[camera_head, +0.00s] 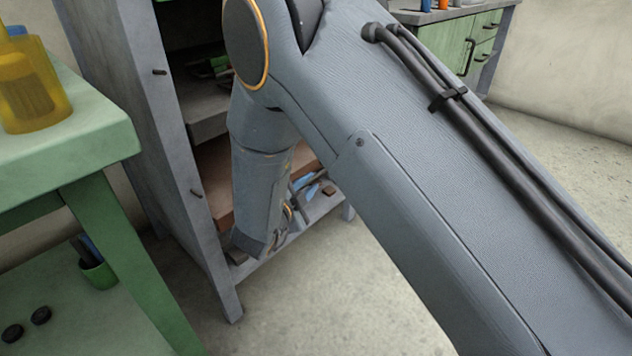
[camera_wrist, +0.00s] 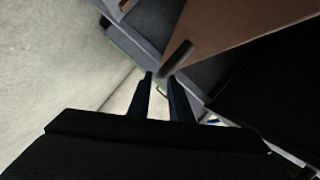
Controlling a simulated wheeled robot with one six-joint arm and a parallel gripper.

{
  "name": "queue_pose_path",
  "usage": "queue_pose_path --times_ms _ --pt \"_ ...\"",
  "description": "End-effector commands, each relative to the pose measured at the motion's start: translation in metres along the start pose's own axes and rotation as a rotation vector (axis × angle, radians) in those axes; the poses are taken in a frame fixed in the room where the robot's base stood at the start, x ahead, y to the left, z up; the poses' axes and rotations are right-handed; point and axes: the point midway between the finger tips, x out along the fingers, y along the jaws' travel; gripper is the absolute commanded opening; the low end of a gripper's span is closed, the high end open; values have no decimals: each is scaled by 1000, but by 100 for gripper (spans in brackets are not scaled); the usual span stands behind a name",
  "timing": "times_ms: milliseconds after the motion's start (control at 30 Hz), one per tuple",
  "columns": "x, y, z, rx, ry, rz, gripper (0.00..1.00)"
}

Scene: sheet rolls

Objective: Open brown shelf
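The brown shelf (camera_head: 213,178) sits low in a grey cabinet (camera_head: 160,125), partly hidden behind my arm in the head view. In the wrist view, the brown shelf's flat panel (camera_wrist: 235,30) fills the upper right. A dark bar handle (camera_wrist: 176,61) shows at the panel's lower left corner. My gripper (camera_wrist: 160,76) points toward this handle, its two dark fingers apart with a narrow gap between them. The fingertips are just short of the handle in the picture; I cannot tell whether they touch it. My arm hides most of the gripper in the head view.
A green table (camera_head: 75,120) with a yellow container (camera_head: 30,85) stands at the left. Small items, including a blue one (camera_head: 305,182), lie on the cabinet's bottom shelf. Green drawers (camera_head: 470,40) stand at the back right. The floor (camera_head: 300,300) before the cabinet is clear.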

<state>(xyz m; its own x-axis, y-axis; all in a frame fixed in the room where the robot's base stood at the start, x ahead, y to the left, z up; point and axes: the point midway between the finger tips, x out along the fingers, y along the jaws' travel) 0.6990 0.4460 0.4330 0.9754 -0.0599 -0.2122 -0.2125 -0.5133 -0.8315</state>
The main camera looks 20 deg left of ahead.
Motion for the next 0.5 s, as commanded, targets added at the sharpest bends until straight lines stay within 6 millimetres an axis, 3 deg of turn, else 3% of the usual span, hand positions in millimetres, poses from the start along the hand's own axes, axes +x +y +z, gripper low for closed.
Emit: queue_pose_path --times_ms 200,500 --pt "34 2 0 1 1 1 19" --pt "49 0 0 0 0 0 19"
